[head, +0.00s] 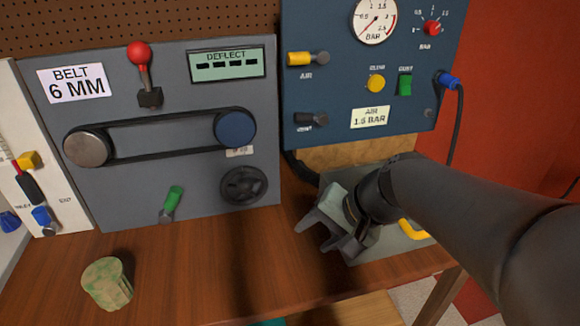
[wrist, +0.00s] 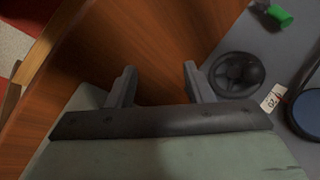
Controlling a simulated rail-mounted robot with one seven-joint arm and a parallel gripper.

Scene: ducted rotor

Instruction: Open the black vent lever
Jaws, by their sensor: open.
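The black vent lever (head: 311,118) is on the lower left of the blue panel (head: 345,85), above a partly legible white label. It lies roughly horizontal, pointing right. My gripper (head: 325,236) is below the blue panel, low over the table and well apart from the lever. Its jaws are open and empty. In the wrist view my gripper (wrist: 158,86) shows two spread fingers with bare table between them. The vent lever is not in the wrist view.
The blue panel also carries a yellow air lever (head: 302,58), yellow button (head: 376,83), green switch (head: 405,84) and gauge (head: 375,20). A black handwheel (head: 244,185) is left of my gripper. A mottled green cylinder (head: 107,283) stands on the table (head: 200,260).

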